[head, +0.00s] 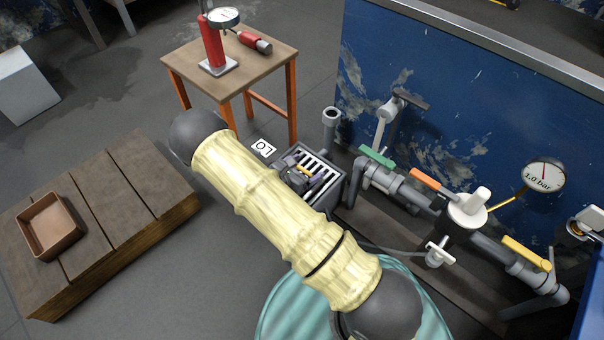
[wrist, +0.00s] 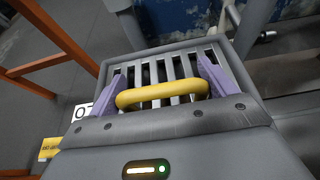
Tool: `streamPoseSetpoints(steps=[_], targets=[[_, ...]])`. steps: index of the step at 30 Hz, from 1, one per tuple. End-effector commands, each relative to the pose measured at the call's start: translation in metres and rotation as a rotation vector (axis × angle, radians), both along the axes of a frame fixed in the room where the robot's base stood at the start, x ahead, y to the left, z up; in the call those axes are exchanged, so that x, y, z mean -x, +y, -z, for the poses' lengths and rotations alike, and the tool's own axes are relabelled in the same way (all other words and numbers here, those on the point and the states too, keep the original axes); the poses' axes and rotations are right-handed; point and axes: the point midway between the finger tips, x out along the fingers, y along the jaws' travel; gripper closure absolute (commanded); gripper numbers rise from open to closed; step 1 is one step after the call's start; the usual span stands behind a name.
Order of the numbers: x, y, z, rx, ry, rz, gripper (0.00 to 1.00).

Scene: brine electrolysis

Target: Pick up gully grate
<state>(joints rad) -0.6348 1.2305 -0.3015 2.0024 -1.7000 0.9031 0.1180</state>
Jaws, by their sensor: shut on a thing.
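The gully grate (head: 327,171) is a slotted light grey grid set in the top of a grey gully box (head: 337,202), beyond my arm in the head view. In the wrist view the grate (wrist: 183,68) has a yellow handle (wrist: 162,94) across its near part. My gripper (wrist: 163,88) has its two purple fingers at the two ends of that handle and is shut on it. The grate looks seated in or just over the box; I cannot tell whether it is lifted. My arm hides the near side of the box in the head view.
A grey pipe (head: 331,130) stands behind the box. Valves and pipework with a gauge (head: 543,175) lie to the right, before a blue wall (head: 440,120). A small table (head: 262,62) with a red pump stands behind. A wooden platform (head: 130,185) with a brown tray is at left.

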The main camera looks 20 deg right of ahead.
Motion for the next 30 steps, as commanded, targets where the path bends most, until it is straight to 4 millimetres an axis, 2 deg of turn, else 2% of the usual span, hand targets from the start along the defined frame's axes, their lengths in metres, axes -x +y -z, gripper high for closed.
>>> streamPoseSetpoints(steps=[8, 22, 30], targets=[[0.0, 0.0, -0.015, 0.001, -0.002, -0.001, 0.54], [0.0, 0.0, -0.089, 0.0, -0.002, 0.0, 0.54], [0.0, -0.001, -0.101, 0.001, -0.001, 0.002, 0.54]])
